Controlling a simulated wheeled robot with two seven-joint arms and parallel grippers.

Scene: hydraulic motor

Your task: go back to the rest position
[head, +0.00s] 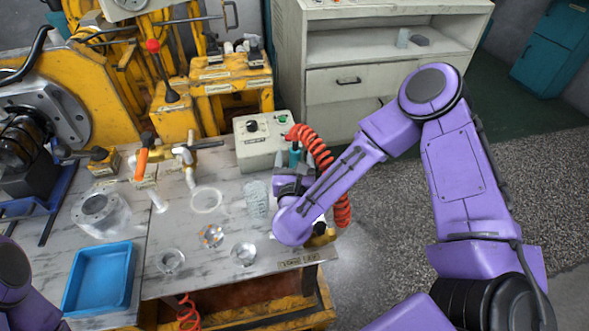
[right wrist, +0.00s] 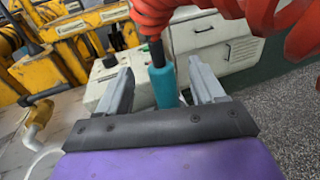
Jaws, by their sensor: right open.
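My right gripper (head: 294,170) is over the right end of the workbench, beside a red coiled hose, partly hidden by my own wrist. In the right wrist view its two fingers (right wrist: 160,66) stand apart. A teal tool (right wrist: 163,86) hangs from the coiled hose (right wrist: 170,12) and shows between the fingers, with gaps on both sides; I cannot tell its depth relative to them. The teal tool also shows in the head view (head: 295,154). Only a bit of my left arm shows at the lower left; its gripper is out of view.
The bench (head: 200,276) holds a blue tray (head: 98,279), a clear housing (head: 100,212), a clear ring (head: 206,199), small metal parts (head: 244,254) and a control box (head: 262,142). Yellow machinery stands behind left, a white cabinet (head: 335,85) behind. The floor at right is clear.

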